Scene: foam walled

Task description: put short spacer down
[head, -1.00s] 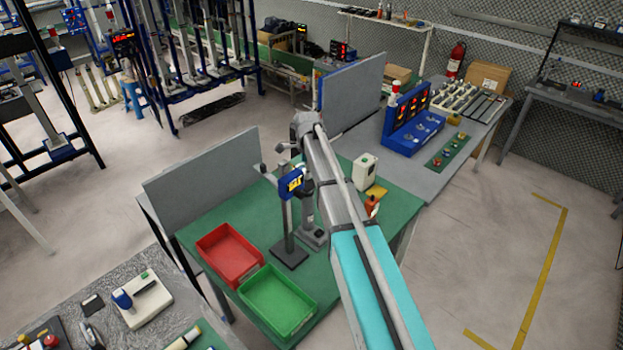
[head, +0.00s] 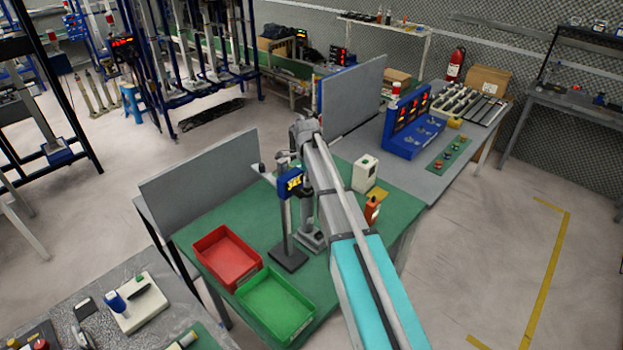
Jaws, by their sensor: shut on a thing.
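My arm reaches from the bottom right up over the green-topped table (head: 215,215), its far end near the table's back edge. My gripper cannot be made out; it is hidden at or behind the arm's far end. No short spacer can be made out in the head view. A red tray (head: 226,258) and a green tray (head: 276,306) sit side by side at the table's front left, and both look empty.
A stand with a blue device (head: 290,184) rises behind the trays, close to my arm. A white box (head: 365,172) and an orange bottle (head: 372,209) stand right of the arm. Grey panels (head: 200,180) edge the table. Floor is clear at right.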

